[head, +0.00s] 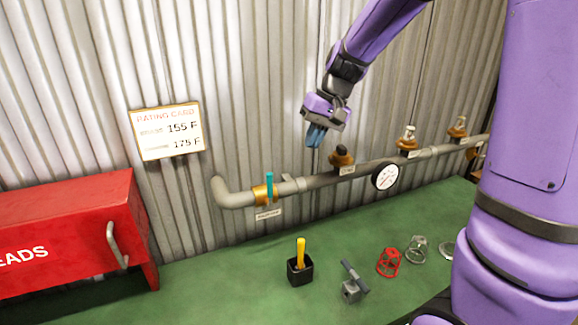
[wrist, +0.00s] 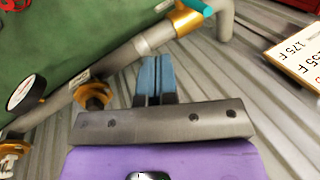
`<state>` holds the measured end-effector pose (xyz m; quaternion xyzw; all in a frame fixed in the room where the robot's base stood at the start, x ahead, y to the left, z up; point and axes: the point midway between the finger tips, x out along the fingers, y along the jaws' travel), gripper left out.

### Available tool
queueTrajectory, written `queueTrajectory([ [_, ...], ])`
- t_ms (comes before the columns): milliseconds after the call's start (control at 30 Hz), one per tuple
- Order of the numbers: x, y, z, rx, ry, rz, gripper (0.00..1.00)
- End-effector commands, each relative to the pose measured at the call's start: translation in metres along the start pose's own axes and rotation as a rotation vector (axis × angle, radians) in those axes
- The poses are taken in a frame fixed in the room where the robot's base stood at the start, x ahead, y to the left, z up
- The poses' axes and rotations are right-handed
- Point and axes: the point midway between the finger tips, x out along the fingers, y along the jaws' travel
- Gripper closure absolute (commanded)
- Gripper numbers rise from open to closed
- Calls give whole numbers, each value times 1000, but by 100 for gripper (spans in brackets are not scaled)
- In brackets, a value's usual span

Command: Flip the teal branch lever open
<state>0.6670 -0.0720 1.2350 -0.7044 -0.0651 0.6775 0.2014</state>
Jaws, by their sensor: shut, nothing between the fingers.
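The teal branch lever (head: 269,187) stands upright on a brass valve body (head: 262,196) near the left end of the grey pipe. In the wrist view the teal lever (wrist: 195,6) shows at the top, partly cut off by the frame edge. My gripper (head: 316,136) is up and to the right of the lever, in front of the wall and above the pipe. Its blue fingers (wrist: 156,78) are shut with nothing between them. It is apart from the lever and the pipe.
The pipe (head: 325,180) carries a dark-capped fitting (head: 342,156), a gauge (head: 385,176) and further brass fittings. A rating card (head: 167,131) hangs on the wall. A red box (head: 75,235) stands left. A yellow-handled tool in a black holder (head: 300,268) and red cage (head: 389,262) sit on the green bench.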

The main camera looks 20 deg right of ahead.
Motion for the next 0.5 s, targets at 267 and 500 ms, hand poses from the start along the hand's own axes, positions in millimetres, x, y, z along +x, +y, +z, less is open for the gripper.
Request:
queueTrajectory([
  [267, 38, 0, 1, 0, -5, 1, 100],
  [500, 83, 0, 1, 1, -6, 2, 100],
])
